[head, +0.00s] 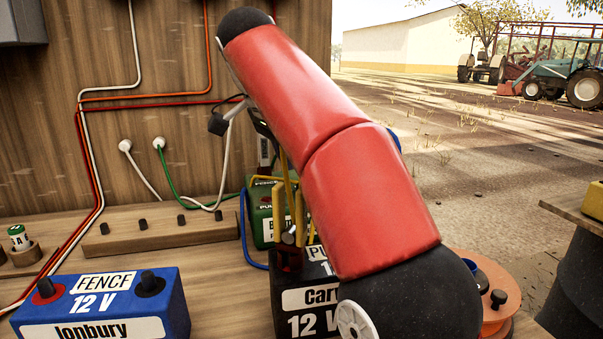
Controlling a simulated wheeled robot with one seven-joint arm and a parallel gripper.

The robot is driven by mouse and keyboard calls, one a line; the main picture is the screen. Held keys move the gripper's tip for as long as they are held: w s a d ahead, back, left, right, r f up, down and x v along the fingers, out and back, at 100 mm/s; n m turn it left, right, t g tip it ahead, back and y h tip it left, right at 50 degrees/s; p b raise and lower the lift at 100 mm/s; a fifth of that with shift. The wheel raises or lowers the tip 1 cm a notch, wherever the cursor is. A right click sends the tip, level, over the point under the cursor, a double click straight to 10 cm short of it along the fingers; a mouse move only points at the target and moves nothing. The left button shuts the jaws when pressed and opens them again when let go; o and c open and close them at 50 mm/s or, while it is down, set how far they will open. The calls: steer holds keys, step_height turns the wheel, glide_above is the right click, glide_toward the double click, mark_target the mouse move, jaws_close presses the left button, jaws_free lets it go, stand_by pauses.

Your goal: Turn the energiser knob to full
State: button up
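No knob can be made out on the visible part.
The black 12 V battery (305,298) stands in front of the energiser, partly behind my arm. A blue 12 V battery (105,305) is at front left. A wooden block with black pegs (160,230) lies along the back. An orange reel (492,300) is right of my arm.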

steer(key=s+a, duration=0.7)
steer(key=a, duration=0.2)
steer(key=shift+s+a+f, duration=0.1)
